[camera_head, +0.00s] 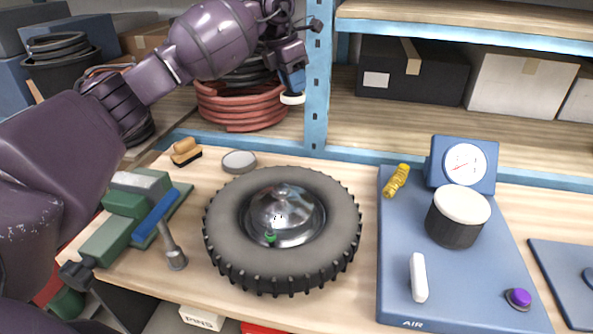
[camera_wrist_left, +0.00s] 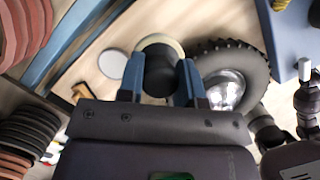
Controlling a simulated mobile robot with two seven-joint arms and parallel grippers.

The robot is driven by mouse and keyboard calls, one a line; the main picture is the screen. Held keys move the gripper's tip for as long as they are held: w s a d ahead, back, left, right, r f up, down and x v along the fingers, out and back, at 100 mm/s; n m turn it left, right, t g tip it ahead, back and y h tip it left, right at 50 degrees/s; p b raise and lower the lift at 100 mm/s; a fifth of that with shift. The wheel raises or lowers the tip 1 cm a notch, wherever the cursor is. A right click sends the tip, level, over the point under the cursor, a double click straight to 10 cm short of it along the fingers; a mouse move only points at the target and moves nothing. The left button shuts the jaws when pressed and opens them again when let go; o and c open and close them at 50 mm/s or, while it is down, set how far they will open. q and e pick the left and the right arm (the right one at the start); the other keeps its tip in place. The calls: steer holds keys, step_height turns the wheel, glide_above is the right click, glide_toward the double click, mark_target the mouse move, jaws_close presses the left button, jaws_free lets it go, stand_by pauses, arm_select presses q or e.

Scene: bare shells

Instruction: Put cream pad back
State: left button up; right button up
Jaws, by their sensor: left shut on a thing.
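My left gripper (camera_head: 291,82) is raised high above the back of the bench, in front of the blue shelf post. It is shut on the cream pad (camera_head: 292,99), whose pale edge shows below the fingers. In the left wrist view the left gripper (camera_wrist_left: 161,82) has its blue fingers on both sides of a dark round body, with the pad's cream rim (camera_wrist_left: 163,41) beyond it. The pad is clear of the bench. My right gripper is not seen.
A tyre (camera_head: 232,240) lies mid-bench, with a grey disc (camera_head: 239,161) and a wooden-backed brush (camera_head: 185,151) behind it. A green vise (camera_head: 120,225) is left. A blue board (camera_head: 400,270) at right holds a gauge (camera_head: 464,164) and a dark cream-topped cylinder (camera_head: 457,222). Red hose coils (camera_head: 240,108) sit behind.

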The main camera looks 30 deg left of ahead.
arm_select(q)
steer(key=shift+s+a+f, duration=0.1)
steer(key=shift+f, duration=0.2)
steer(key=shift+n, duration=0.3)
step_height(320, 180, down, 19)
steer(key=shift+a+f, duration=0.1)
steer(key=shift+f, duration=0.1)
steer(key=shift+f, duration=0.15)
steer(key=o, duration=0.8)
steer(key=shift+o, duration=0.2)
steer(key=v, duration=1.2)
